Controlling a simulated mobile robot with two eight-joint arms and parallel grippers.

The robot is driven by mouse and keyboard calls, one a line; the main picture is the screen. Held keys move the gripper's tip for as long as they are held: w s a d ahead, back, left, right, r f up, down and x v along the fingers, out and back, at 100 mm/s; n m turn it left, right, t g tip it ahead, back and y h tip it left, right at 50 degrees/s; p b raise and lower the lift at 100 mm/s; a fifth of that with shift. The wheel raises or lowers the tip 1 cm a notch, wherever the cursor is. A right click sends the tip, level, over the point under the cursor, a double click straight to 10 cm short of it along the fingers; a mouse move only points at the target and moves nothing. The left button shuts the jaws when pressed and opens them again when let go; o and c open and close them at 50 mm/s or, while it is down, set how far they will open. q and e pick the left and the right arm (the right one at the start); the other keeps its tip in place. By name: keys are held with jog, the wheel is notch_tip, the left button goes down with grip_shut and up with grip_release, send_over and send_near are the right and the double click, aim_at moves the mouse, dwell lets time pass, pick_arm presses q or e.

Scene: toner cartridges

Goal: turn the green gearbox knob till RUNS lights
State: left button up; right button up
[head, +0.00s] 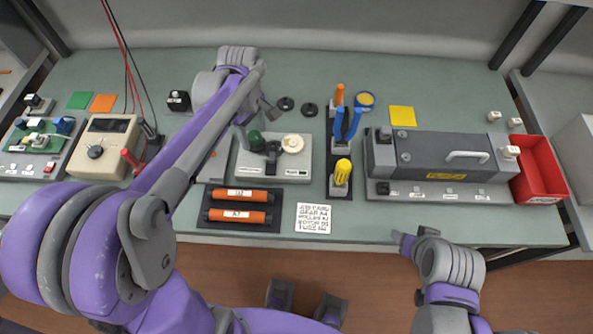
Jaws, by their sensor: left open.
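The green gearbox knob (254,137) stands on the left part of a pale gearbox (247,166) at the middle of the bench. A cream round dial (293,143) is on the gearbox's right part, with dark parts between. My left gripper (257,124) is open at the far end of my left arm, close to the green knob; whether it touches the knob I cannot tell. My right gripper (407,242) is low at the bench's front edge, away from the gearbox; its opening is unclear. No lit RUNS sign can be made out.
Two orange cartridges (237,216) lie in a dark tray in front of the gearbox, beside a printed card (313,219). Further right are a grey machine (440,155) and a red bin (540,172). A beige meter (103,145) is left.

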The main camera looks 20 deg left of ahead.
pick_arm(q)
jog(key=shift+c, duration=0.3)
jog(key=c, duration=1)
jog(key=m, duration=1)
jog(key=shift+m, duration=0.4)
jog(key=m, duration=0.5)
jog(key=shift+m, duration=0.3)
jog(key=m, duration=0.4)
jog(key=o, duration=1.1)
jog(key=shift+c, duration=0.2)
